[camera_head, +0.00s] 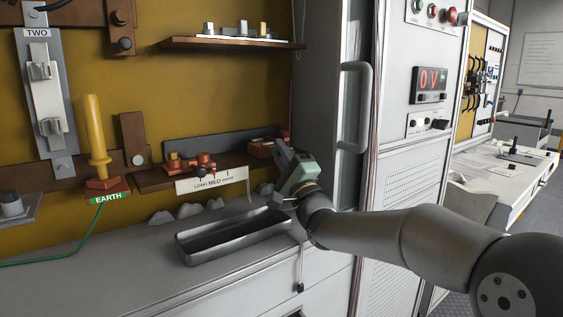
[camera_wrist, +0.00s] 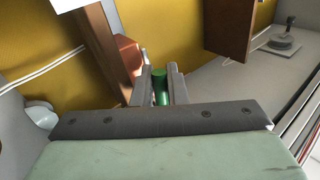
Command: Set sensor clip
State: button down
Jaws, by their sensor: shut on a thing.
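In the wrist view my gripper (camera_wrist: 161,84) has its two grey fingers closed on a green cylindrical piece (camera_wrist: 160,88). A red-orange block (camera_wrist: 127,58) is just beyond the fingers, on the left; I cannot tell whether the green piece is joined to it. In the head view my gripper (camera_head: 285,152) is at the right end of a brown shelf, close to a red clip-like block (camera_head: 261,149). The fingertips and the held piece are mostly hidden there. Another red clip-like part (camera_head: 190,163) sits on the shelf's left, above a label strip (camera_head: 212,181) reading "LONG MED" and a fainter word.
An open grey metal tray (camera_head: 190,247) lies on the grey bench below the shelf. An upper shelf (camera_head: 222,44) holds several small pieces. A tall cabinet with a handle (camera_head: 355,107) is close on the right. A yellow EARTH handle (camera_head: 94,130) stands on the left.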

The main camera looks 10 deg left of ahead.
jog(key=shift+f+n+g+y+b, duration=0.2)
jog(key=shift+n+y, duration=0.15)
jog(key=shift+n, duration=0.25)
jog(key=shift+f+n+g+y+b, duration=0.1)
jog(key=shift+n+g+y, duration=0.1)
jog(key=shift+n+y, duration=0.3)
jog(key=shift+n, duration=0.5)
jog(key=c, duration=1.6)
grip_release()
jog(key=shift+o, duration=0.2)
